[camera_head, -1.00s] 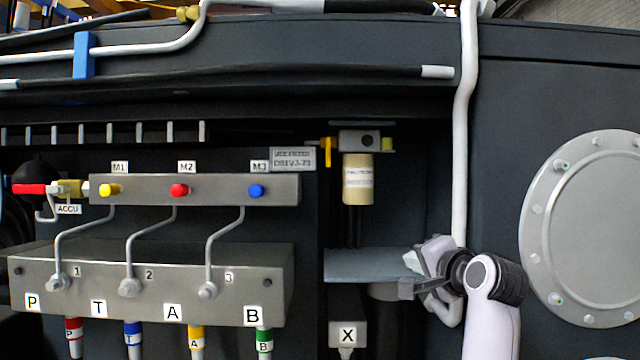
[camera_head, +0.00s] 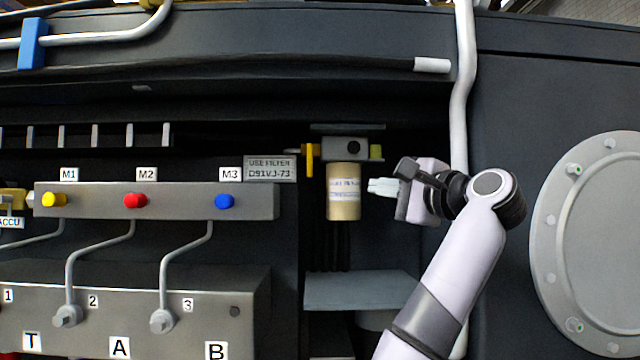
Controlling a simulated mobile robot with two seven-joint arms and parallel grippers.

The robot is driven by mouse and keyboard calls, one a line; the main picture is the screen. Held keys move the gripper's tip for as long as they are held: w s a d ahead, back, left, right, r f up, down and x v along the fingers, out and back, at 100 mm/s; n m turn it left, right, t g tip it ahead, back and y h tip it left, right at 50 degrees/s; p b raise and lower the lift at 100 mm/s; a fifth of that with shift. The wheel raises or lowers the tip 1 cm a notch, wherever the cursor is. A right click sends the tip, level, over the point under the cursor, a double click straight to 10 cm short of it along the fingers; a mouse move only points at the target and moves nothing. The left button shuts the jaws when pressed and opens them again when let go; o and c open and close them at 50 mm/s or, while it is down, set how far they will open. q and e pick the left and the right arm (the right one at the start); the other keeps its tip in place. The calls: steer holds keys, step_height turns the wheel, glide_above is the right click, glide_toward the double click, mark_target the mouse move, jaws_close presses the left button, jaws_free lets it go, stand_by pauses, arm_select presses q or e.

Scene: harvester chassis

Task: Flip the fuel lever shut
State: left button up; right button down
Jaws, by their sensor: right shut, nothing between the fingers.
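A small yellow lever (camera_head: 309,158) stands upright at the left end of the grey filter head (camera_head: 346,148); I take it to be the fuel lever. A cream filter cartridge (camera_head: 343,192) with a label hangs below the head. My right gripper (camera_head: 382,187) is shut and empty. Its pale fingertips point left, just right of the cartridge in the picture; I cannot tell whether they touch it. The lever is up and left of the fingertips, beyond the cartridge. My left gripper is not in view.
A grey shelf (camera_head: 360,290) lies below the filter. A white pipe (camera_head: 461,100) runs down behind my right arm. The manifold bar (camera_head: 155,202) with coloured knobs is at left. A round bolted cover (camera_head: 595,245) is at right. The space between shelf and cartridge is clear.

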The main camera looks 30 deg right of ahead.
steer(key=p, duration=0.2)
glide_toward(310, 161)
steer(key=w+d+f, duration=0.3)
steer(key=d, duration=0.1)
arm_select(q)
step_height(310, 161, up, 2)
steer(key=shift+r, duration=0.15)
arm_select(e)
steer(key=w+a, duration=0.1)
steer(key=w, duration=0.1)
steer(key=w+a, duration=0.1)
steer(key=shift+w+a+r, duration=0.15)
steer(key=shift+w+a, duration=0.15)
steer(key=shift+w, duration=0.1)
